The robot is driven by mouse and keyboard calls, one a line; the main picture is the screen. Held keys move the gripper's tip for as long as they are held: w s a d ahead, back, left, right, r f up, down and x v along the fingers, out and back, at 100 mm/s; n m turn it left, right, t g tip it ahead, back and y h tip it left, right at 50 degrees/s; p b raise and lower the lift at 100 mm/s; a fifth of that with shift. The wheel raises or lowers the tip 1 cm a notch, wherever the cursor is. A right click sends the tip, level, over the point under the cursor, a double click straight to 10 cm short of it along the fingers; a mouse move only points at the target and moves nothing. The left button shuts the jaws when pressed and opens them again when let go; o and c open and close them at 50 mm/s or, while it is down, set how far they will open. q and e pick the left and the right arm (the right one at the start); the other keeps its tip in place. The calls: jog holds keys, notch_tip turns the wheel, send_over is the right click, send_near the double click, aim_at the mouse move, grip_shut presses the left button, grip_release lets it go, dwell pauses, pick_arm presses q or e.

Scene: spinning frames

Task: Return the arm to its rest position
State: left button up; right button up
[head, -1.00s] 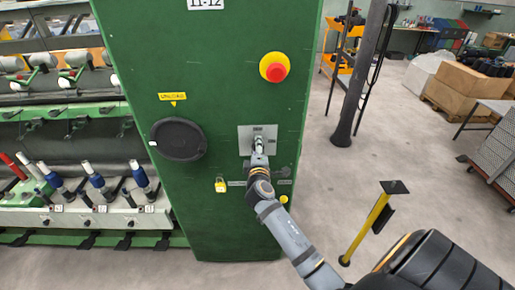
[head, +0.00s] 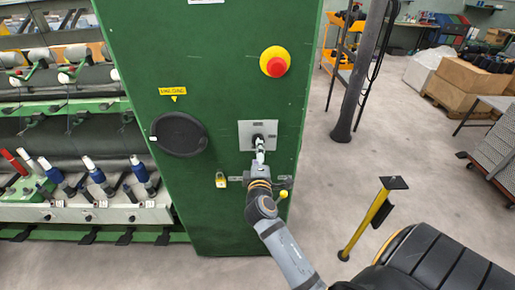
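My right arm (head: 284,248) comes in from the lower right and reaches up to the front of the green machine cabinet (head: 225,220). My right gripper (head: 259,147) is just in front of a grey metal plate (head: 245,128) on the cabinet. The gripper is small and narrow in the view, so I cannot tell whether it is open or shut, or whether it touches the plate. A dark spot shows on the plate just above the fingertips. My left gripper is not in view.
A yellow post (head: 369,225) stands on the floor at right. A dark column (head: 358,80) rises behind. Bobbins line the left.

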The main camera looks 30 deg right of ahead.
jog(key=shift+s+a, duration=0.1)
jog(key=shift+s, duration=0.15)
dwell(0.3)
jog(key=s+a+f+m+g+y+b, duration=0.1)
jog(key=s+a+f+g+y, duration=0.15)
jog(key=f, duration=1.15)
jog(key=s+a+f+g+y+b, duration=0.15)
jog(key=s+f, duration=0.25)
jog(key=f, duration=0.9)
jog(key=s+a+f+m+g+y+b, duration=0.1)
jog(key=s+f+g+y+b, duration=0.15)
jog(key=f, duration=1.15)
jog(key=s+f+m+g+y+b, duration=0.1)
jog(key=s+f+m+g, duration=0.3)
jog(key=s+f, duration=1.2)
jog(key=s+f+m+g+b, duration=0.1)
jog(key=s+f, duration=0.3)
jog(key=s, duration=0.5)
jog(key=s+f+m+g, duration=0.2)
jog(key=s+f, duration=0.2)
jog(key=s, duration=0.5)
jog(key=shift+d+m+y+b, duration=0.35)
jog(key=shift+m+y+b, duration=0.05)
jog(key=shift+y, duration=0.05)
